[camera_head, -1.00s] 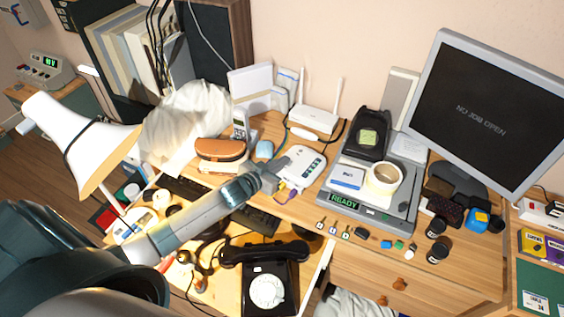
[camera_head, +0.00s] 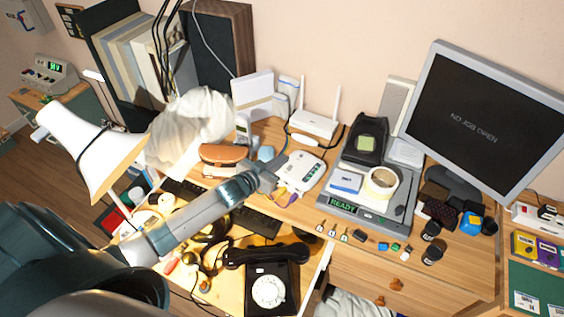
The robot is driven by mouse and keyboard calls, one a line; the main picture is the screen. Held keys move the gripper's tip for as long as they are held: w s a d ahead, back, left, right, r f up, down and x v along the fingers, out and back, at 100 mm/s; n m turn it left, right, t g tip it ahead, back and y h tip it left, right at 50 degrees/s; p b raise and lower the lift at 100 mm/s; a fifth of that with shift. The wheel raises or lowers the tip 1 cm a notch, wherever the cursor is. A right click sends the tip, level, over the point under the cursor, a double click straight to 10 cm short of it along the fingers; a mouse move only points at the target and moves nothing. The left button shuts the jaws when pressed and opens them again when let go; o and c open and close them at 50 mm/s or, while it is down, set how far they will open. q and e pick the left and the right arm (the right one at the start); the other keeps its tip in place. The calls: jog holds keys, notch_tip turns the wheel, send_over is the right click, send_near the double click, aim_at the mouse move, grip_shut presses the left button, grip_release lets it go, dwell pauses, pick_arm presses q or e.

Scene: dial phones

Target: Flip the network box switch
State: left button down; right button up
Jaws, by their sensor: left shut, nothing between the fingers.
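A small white box with dark buttons or lights (camera_head: 303,170), which looks like the network box, lies on the wooden desk. Coloured cables (camera_head: 288,194) come from its front edge. Its switch is too small to make out. My left gripper (camera_head: 277,169) is shut and empty at the box's left side. I cannot tell whether it touches the box. My right gripper is not in view.
A white router with antennas (camera_head: 314,124) stands behind the box. A grey scale-like device (camera_head: 345,207) showing READY is to its right. A black dial phone (camera_head: 270,287) is in front. A white lamp (camera_head: 90,150) stands left. A monitor (camera_head: 478,120) is at the right.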

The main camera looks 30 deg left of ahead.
pick_arm(q)
jog(key=s+a+b, duration=0.1)
jog(key=s+b, duration=0.1)
jog(key=s, duration=0.7)
jog(key=shift+a+r+b, duration=0.15)
jog(key=shift+r+b, duration=0.05)
jog(key=shift+b, duration=0.1)
dwell(0.3)
